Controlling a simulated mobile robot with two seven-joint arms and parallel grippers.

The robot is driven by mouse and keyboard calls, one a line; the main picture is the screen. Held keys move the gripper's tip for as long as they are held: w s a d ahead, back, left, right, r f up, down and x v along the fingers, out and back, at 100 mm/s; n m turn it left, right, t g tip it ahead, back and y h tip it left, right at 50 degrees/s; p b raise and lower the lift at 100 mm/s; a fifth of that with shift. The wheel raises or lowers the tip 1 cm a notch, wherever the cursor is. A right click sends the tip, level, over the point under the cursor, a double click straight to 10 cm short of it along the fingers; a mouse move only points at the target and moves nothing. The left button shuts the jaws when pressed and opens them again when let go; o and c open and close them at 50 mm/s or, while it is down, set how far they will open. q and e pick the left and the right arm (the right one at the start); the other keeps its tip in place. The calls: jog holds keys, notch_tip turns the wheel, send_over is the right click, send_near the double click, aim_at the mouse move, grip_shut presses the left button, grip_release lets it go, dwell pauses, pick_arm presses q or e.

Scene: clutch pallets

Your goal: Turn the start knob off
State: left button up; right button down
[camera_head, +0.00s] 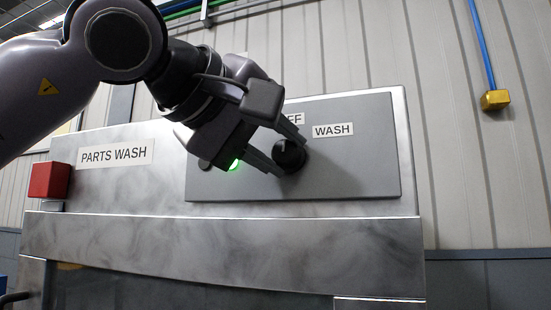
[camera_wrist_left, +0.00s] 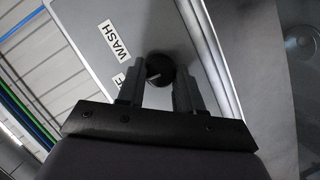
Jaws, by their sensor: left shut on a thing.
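The black round start knob (camera_head: 289,156) is on the grey control panel (camera_head: 360,170) of the parts wash machine. A "WASH" label (camera_head: 333,130) is up and right of it, and an "OFF" label (camera_head: 295,118), partly hidden by my gripper, is above it. My left gripper (camera_head: 284,152) comes in from the upper left and is shut on the knob, one finger on each side. My right gripper is not in view.
A green lit indicator (camera_head: 234,165) sits left of the knob, partly behind my gripper. A red box (camera_head: 49,180) is at the machine's left edge. A yellow box (camera_head: 495,99) hangs from a blue conduit on the wall at right.

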pick_arm(q)
jog(key=shift+f+n+h+b, duration=0.15)
jog(key=shift+n+h+b, duration=0.2)
jog(key=shift+n, duration=0.15)
dwell(0.3)
jog(key=o, duration=0.9)
jog(key=shift+w, duration=0.1)
jog(key=shift+c, duration=0.2)
jog(key=shift+o, duration=0.7)
jog(key=shift+d, duration=0.1)
